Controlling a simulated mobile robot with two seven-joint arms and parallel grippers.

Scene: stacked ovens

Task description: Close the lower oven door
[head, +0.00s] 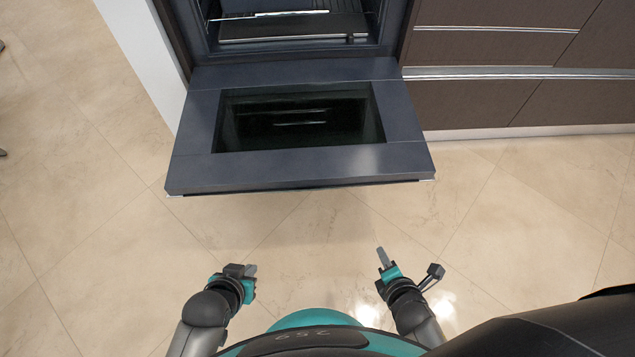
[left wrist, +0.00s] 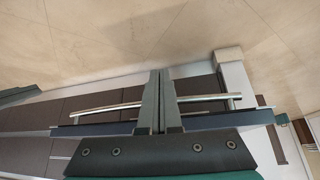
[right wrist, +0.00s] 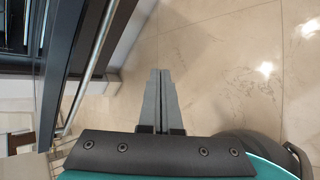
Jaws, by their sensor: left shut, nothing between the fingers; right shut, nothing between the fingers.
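The lower oven door (head: 400,155) hangs open, folded down roughly level, with its dark glass window facing up. The oven cavity (head: 290,45) is open behind it. My left gripper (head: 252,269) and right gripper (head: 381,252) are both shut and empty, short of the door's front edge and apart from it. In the left wrist view the shut fingers (left wrist: 160,75) overlap the door's edge (left wrist: 95,130) and its silver handle bar (left wrist: 100,109). In the right wrist view the shut fingers (right wrist: 160,75) point over floor, with the door (right wrist: 57,65) and handle (right wrist: 93,75) to the left.
Brown drawers (head: 475,103) with metal trim stand right of the oven. A white panel (head: 150,50) stands to its left. A rack and dark tray (head: 290,27) sit inside the cavity. The tiled floor (head: 70,240) is clear around the door.

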